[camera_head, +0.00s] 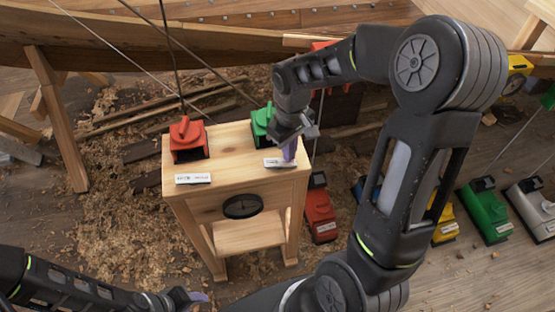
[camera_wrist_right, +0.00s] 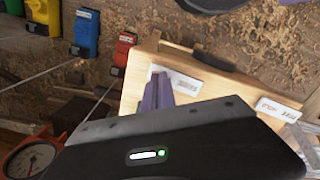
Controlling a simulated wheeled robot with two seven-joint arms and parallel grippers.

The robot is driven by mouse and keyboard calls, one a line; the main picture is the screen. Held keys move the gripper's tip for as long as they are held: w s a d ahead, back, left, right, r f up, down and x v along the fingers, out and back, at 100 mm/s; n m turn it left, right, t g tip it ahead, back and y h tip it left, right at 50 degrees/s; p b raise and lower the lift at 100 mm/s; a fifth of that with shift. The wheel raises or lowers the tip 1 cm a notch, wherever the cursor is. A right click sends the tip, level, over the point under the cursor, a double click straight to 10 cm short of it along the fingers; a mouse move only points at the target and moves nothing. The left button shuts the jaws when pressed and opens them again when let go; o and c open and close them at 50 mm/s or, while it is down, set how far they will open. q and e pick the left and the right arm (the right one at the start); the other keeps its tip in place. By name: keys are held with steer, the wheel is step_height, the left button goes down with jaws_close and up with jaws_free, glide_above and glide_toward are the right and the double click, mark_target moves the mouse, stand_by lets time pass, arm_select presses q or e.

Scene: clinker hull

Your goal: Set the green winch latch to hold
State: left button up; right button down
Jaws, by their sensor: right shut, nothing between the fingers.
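The green winch (camera_head: 261,124) stands at the back right of the wooden stand's top (camera_head: 231,150), partly covered by my right wrist. Its latch setting cannot be made out. My right gripper (camera_head: 289,152) is shut and empty, its purple fingertips just in front of the green winch, over or beside a white label (camera_head: 279,162). In the right wrist view the shut fingers (camera_wrist_right: 158,90) are close to that label (camera_wrist_right: 183,82); contact is unclear.
A red winch (camera_head: 188,139) stands on the same top at left, with another label (camera_head: 193,179) in front. A black handwheel (camera_head: 242,206) is on the stand's front. Red (camera_head: 320,213), green (camera_head: 484,211) and grey (camera_head: 533,208) units lie on the floor. Cables cross behind.

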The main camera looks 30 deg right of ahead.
step_height(320, 180, up, 6)
steer(key=p, duration=0.4)
steer(key=shift+r, duration=0.2)
stand_by(0.5)
